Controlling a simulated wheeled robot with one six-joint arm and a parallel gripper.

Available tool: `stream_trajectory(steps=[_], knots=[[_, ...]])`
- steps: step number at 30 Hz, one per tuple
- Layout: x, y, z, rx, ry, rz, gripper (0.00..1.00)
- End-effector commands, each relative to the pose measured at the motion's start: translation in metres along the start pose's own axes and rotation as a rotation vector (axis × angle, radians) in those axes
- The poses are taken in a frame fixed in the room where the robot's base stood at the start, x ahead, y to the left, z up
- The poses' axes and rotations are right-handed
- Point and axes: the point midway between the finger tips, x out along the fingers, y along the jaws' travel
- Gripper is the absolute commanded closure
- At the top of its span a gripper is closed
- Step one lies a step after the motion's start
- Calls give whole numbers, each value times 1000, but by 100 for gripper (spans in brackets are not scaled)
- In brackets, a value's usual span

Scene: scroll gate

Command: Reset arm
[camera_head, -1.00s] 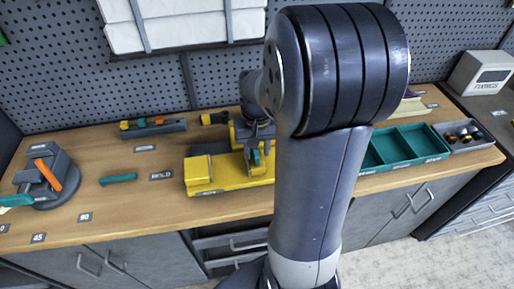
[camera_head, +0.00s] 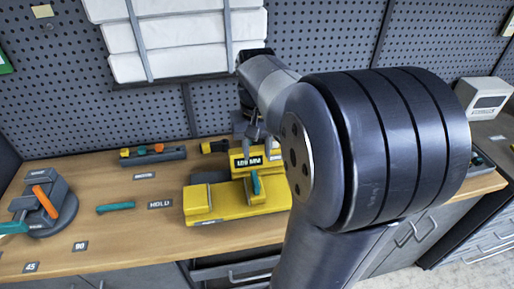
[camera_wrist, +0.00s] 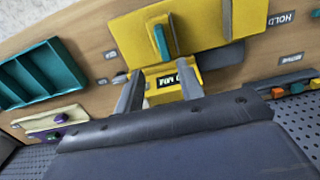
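My gripper (camera_wrist: 158,90) shows in the wrist view with its two fingers apart and nothing between them. It is above the back of the yellow fixture (camera_wrist: 207,30), which has a dark label on its upright part and a teal lever (camera_wrist: 161,42). In the head view the yellow fixture (camera_head: 222,208) sits on the wooden bench, and my gripper (camera_head: 257,148) hangs over its back side, partly hidden behind my own arm. My arm is raised and covers much of the right half of the head view.
A grey device with an orange handle (camera_head: 46,201) stands at the bench's left. A teal bar (camera_head: 115,207) lies near the HOLD label (camera_head: 160,204). A grey rack (camera_head: 153,155) holds small coloured parts. A teal tray (camera_wrist: 40,75) shows in the wrist view. The pegboard stands behind.

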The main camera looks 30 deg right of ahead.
Motion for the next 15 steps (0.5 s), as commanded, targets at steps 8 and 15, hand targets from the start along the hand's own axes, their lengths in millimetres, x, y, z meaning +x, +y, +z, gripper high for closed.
stream_trajectory(steps=[8, 15], knots=[[0, 0, 0, 0, 0, 0, 64], [8, 0, 0, 0, -2, 0, 64]])
